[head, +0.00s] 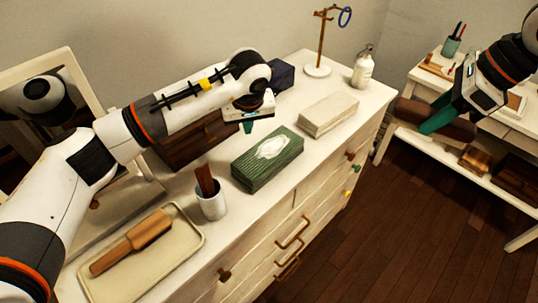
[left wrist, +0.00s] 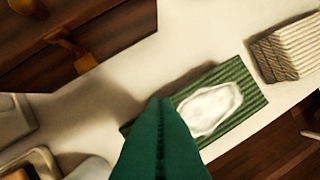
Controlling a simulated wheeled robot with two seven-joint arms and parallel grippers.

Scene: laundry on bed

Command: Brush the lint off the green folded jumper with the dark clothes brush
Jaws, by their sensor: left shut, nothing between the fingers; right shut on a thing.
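The green folded jumper (head: 262,172) lies on the white dresser, with a pale oval patch of lint (head: 271,147) on top. It also shows in the left wrist view (left wrist: 243,85). My left gripper (head: 248,124) is shut and empty, above the dresser just behind the jumper; its green fingers (left wrist: 160,145) overlap the jumper's near edge in the left wrist view. My right gripper (head: 430,124) is shut on a dark brown brush-like thing (head: 411,110), apparently the dark clothes brush, held off to the right of the dresser. The fingers hide its middle.
A cream folded knit (head: 328,114) lies right of the jumper. A white cup (head: 211,203) with a dark item stands left, beside a tray (head: 186,254) with a lighter wooden brush (head: 131,243). A hook stand (head: 318,69) and bottle (head: 362,68) stand behind. A shelf table (head: 490,180) is right.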

